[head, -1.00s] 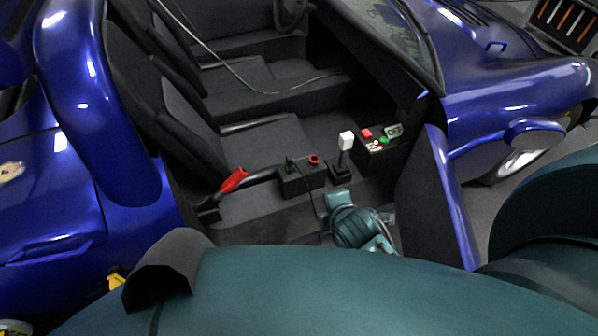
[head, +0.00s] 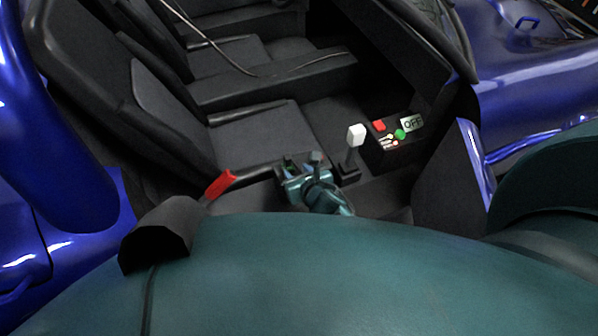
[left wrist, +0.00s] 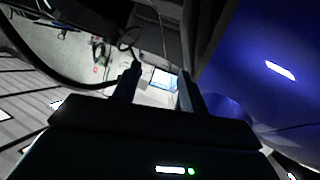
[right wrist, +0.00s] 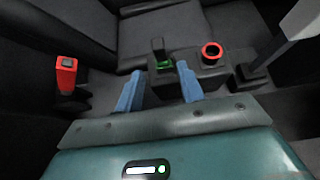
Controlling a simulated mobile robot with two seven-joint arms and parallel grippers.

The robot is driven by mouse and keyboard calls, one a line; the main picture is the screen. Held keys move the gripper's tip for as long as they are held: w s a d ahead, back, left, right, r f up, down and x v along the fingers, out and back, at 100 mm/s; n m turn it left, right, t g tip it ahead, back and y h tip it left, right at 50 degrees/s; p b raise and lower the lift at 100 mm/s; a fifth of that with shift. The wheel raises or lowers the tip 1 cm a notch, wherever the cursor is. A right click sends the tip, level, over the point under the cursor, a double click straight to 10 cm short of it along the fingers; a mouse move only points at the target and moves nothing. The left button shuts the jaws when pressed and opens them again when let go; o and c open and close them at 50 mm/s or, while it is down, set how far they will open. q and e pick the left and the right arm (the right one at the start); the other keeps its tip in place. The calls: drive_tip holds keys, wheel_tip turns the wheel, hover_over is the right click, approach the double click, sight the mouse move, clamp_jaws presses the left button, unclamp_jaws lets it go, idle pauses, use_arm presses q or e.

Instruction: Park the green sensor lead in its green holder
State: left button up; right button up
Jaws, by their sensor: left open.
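My right gripper (head: 303,165) is over the centre console between the seats. In the right wrist view its two blue fingers (right wrist: 160,70) are apart, with nothing clearly held between them. Just beyond the fingertips is a green-edged socket (right wrist: 164,64) on a dark box, with a small dark upright piece (right wrist: 158,46) at it. I cannot tell whether this piece is the green lead's plug or part of the holder. A red ring holder (right wrist: 211,52) stands to its right. My left gripper (left wrist: 160,80) is open and empty, away from the console.
A red-topped handle (right wrist: 66,75) stands left of the fingers. A white-topped lever (head: 356,135) and a button panel with an OFF display (head: 411,124) are right of the gripper. Seats flank the console.

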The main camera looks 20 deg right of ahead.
drive_tip(key=b+x, duration=0.4)
drive_tip(key=x, duration=0.2)
drive_tip(key=shift+b, duration=0.3)
use_arm(q)
drive_tip(key=shift+s+a+f+m+t+b, duration=0.1)
drive_tip(key=shift+f+m+t+b, duration=0.15)
drive_tip(key=shift+f, duration=0.3)
drive_tip(key=shift+s+a+f+m+t+b, duration=0.1)
drive_tip(key=shift+f+m+t+b, duration=0.05)
drive_tip(key=shift+f+m+b, duration=0.3)
use_arm(e)
drive_tip(key=shift+x, duration=1.1)
use_arm(q)
drive_tip(key=shift+d, duration=0.1)
use_arm(e)
clamp_jaws()
use_arm(q)
drive_tip(key=shift+r+p, duration=0.9)
drive_tip(key=shift+p, duration=0.2)
use_arm(e)
drive_tip(key=shift+r, duration=0.8)
use_arm(q)
drive_tip(key=shift+r+p, duration=2.2)
use_arm(e)
drive_tip(key=shift+r, duration=2)
